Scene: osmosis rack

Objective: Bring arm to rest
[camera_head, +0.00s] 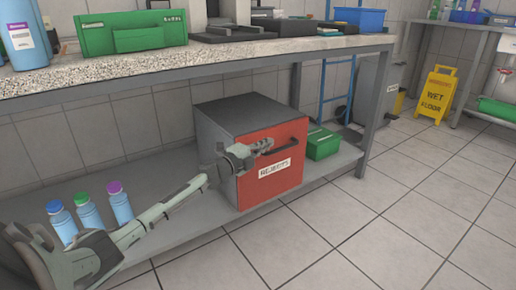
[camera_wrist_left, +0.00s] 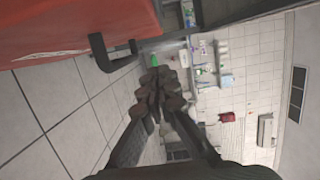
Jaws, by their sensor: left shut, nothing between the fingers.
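My left arm comes in from the lower left in the head view, and its gripper (camera_head: 262,146) is in front of the upper part of the red-fronted cabinet. The fingers are shut and empty. In the left wrist view the fingertips (camera_wrist_left: 160,88) are together. The cabinet (camera_head: 270,168) has a dark top, a red front, a dark handle and a white label; its front looks closed. The red front (camera_wrist_left: 70,25) and the black handle (camera_wrist_left: 108,55) also show in the left wrist view, apart from the fingers. My right gripper is not in view.
Several bottles with coloured caps (camera_head: 90,212) stand on the lower shelf behind my left arm. A green box (camera_head: 322,143) sits right of the cabinet. The bench top (camera_head: 150,66) runs above. A yellow wet floor sign (camera_head: 436,95) stands at back right. The tiled floor in front is clear.

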